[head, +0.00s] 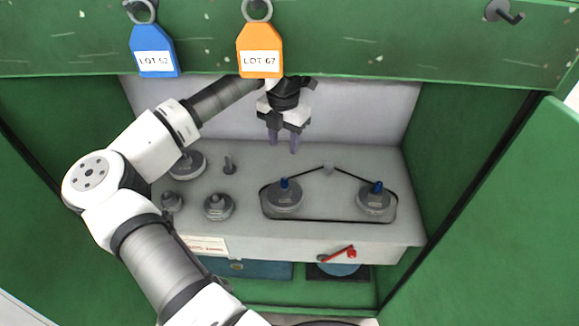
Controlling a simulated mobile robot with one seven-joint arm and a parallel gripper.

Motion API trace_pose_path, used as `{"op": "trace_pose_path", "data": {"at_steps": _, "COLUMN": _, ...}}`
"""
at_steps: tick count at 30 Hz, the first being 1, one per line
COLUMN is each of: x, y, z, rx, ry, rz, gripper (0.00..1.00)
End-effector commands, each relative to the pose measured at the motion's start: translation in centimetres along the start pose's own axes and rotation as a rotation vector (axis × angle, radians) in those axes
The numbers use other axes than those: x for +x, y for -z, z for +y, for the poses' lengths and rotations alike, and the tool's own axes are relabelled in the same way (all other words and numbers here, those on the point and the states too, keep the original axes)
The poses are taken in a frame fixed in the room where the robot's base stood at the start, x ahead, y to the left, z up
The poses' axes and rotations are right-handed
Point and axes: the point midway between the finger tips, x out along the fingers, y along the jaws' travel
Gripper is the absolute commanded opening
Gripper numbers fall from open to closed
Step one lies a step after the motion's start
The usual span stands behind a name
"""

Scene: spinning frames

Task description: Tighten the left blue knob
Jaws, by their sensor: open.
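The left blue knob (284,184) stands up from the top of a grey round wheel (284,198) on the grey machine deck (240,240). A second blue knob (377,187) stands on a matching wheel (375,202) to the right. A dark belt (330,219) runs around both wheels and up to a small post between them. My gripper (283,143) points down above and behind the left blue knob. Its fingers are apart and empty, and do not touch the knob.
Grey wheels and fittings (218,207) stand at the deck's left. A red-handled lever (339,254) is on the front face. Blue (153,50) and orange (260,50) tags hang from the green top beam (370,40). Green walls and doors (520,200) close in both sides.

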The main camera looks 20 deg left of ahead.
Motion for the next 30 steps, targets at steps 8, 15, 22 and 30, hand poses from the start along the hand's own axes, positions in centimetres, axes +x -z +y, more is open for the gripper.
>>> {"op": "trace_pose_path", "data": {"at_steps": 8, "x": 3.5, "y": 0.1, "z": -0.1, "rx": 0.0, "ry": 0.005, "rz": 0.003, "gripper": 0.41}}
{"op": "trace_pose_path", "data": {"at_steps": 15, "x": 8.7, "y": 0.1, "z": -0.1, "rx": 0.001, "ry": 0.005, "rz": 0.002, "gripper": 0.41}}
{"op": "trace_pose_path", "data": {"at_steps": 22, "x": 12.3, "y": 0.0, "z": 0.0, "rx": -0.001, "ry": 0.003, "rz": 0.001, "gripper": 0.41}}
{"op": "trace_pose_path", "data": {"at_steps": 30, "x": 13.7, "y": 0.0, "z": 0.0, "rx": 0.001, "ry": 0.0, "rz": 0.0, "gripper": 0.41}}
